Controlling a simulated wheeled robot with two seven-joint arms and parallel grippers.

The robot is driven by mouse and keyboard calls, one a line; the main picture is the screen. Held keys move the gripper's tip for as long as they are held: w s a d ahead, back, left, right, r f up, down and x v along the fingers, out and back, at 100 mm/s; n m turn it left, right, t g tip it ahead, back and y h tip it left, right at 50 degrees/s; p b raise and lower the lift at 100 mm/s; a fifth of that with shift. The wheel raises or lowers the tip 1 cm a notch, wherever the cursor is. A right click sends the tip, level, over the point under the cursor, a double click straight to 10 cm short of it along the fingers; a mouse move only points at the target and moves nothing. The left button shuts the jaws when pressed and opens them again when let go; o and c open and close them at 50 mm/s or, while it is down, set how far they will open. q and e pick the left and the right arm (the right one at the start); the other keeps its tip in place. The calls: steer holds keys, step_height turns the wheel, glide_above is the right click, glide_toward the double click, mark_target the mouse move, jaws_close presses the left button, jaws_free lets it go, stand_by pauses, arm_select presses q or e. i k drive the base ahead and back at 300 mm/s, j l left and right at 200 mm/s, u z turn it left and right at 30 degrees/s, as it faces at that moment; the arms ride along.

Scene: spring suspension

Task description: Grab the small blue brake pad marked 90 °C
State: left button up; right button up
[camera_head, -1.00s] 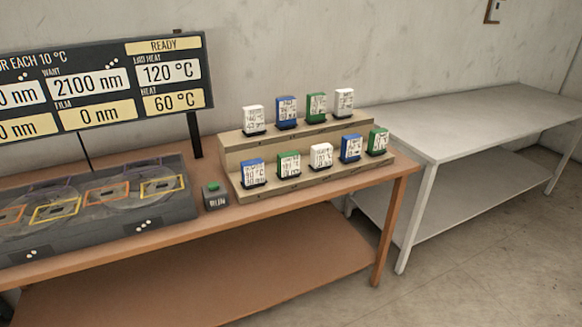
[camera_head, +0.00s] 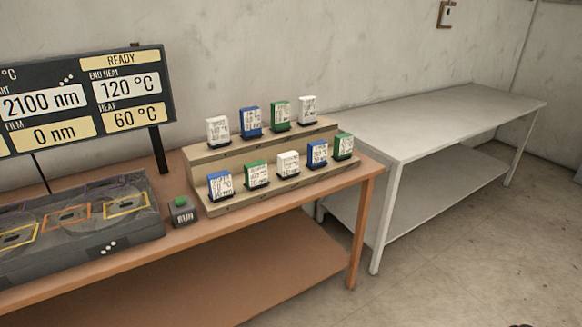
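Several small pads with printed labels stand on a two-step wooden rack (camera_head: 222,161) at the right end of the brown table. Three of them are blue: one on the upper step (camera_head: 251,121), one at the left of the lower step (camera_head: 220,185) and one towards the right of the lower step (camera_head: 317,154). The others are green or white. The label print is too small to tell which blue pad reads 90 °C. Neither of my grippers is in view.
A bare grey table (camera_head: 435,122) stands to the right. The floor in front is clear.

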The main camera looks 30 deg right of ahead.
mark_target(219, 183)
steer(key=i+j, duration=0.55)
steer(key=i+j+z, duration=0.15)
steer(key=z, duration=0.2)
steer(key=i+j+z, duration=0.1)
steer(key=j+z, duration=0.2)
steer(key=i+j+z, duration=0.1)
steer(key=j+z, duration=0.25)
steer(key=j, duration=0.05)
